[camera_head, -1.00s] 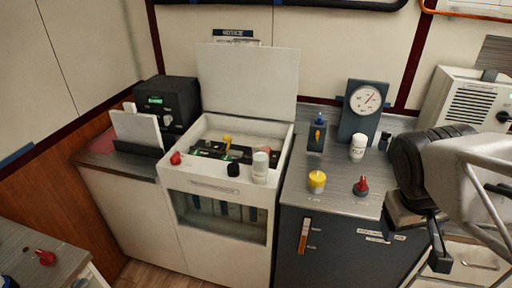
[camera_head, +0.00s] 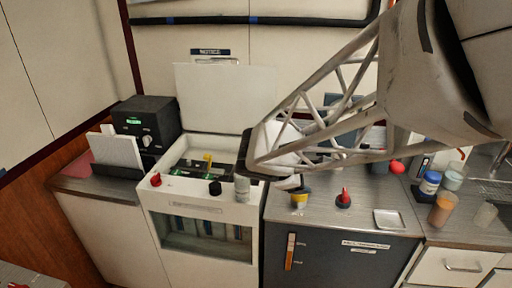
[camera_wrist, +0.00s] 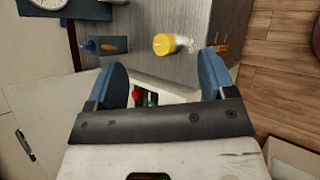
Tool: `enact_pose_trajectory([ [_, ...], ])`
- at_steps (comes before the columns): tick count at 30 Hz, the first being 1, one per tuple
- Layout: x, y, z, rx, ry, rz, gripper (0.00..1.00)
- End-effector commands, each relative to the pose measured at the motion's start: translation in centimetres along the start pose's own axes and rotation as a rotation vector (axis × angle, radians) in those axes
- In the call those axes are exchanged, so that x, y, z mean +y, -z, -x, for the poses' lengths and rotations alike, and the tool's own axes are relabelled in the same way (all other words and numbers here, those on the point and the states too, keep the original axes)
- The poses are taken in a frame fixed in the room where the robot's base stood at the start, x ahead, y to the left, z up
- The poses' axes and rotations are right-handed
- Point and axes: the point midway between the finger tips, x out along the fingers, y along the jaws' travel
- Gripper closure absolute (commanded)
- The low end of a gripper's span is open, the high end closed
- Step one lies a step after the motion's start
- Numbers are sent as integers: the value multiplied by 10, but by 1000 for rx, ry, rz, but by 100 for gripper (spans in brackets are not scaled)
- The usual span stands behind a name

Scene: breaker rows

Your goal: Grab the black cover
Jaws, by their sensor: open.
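A small black cover (camera_head: 215,188), shaped like a short round cap, sits on the front ledge of the white open-lidded cabinet (camera_head: 200,208). It stands between a red knob (camera_head: 155,180) and a white cylinder (camera_head: 242,188). My gripper (camera_head: 288,182) is to the right of the cover, near the cabinet's right edge and apart from the cover. In the wrist view my gripper (camera_wrist: 163,80) has its two blue fingers spread with nothing held. Part of the cabinet's white rim and small red and green parts show between them. I cannot make out the black cover there.
The raised white lid (camera_head: 225,97) stands behind the cabinet opening. A yellow knob (camera_wrist: 172,44) and a red-handled knob (camera_head: 343,199) are on the counter to the right. A black box (camera_head: 147,130) and a white card (camera_head: 115,152) stand at left. My arm hides the gauge area.

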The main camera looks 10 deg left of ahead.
Motion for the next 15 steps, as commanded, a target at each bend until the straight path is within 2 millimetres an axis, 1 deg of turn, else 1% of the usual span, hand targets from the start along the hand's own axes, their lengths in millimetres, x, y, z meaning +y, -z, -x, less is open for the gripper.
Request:
enact_pose_trajectory([
  [1, 6, 18, 2, 0, -34, 62, 23],
  [5, 24, 62, 9, -4, -136, 220, 23],
  [6, 28, 76, 12, -5, -168, 268, 23],
  [8, 34, 98, 17, -8, -216, 342, 23],
  [9, 37, 113, 20, -10, -249, 391, 23],
  [11, 41, 137, 26, -12, -300, 466, 23],
  [12, 42, 153, 28, -15, -334, 520, 23],
  [14, 42, 178, 32, -20, -387, 606, 23],
  [15, 40, 196, 34, -23, -424, 668, 23],
])
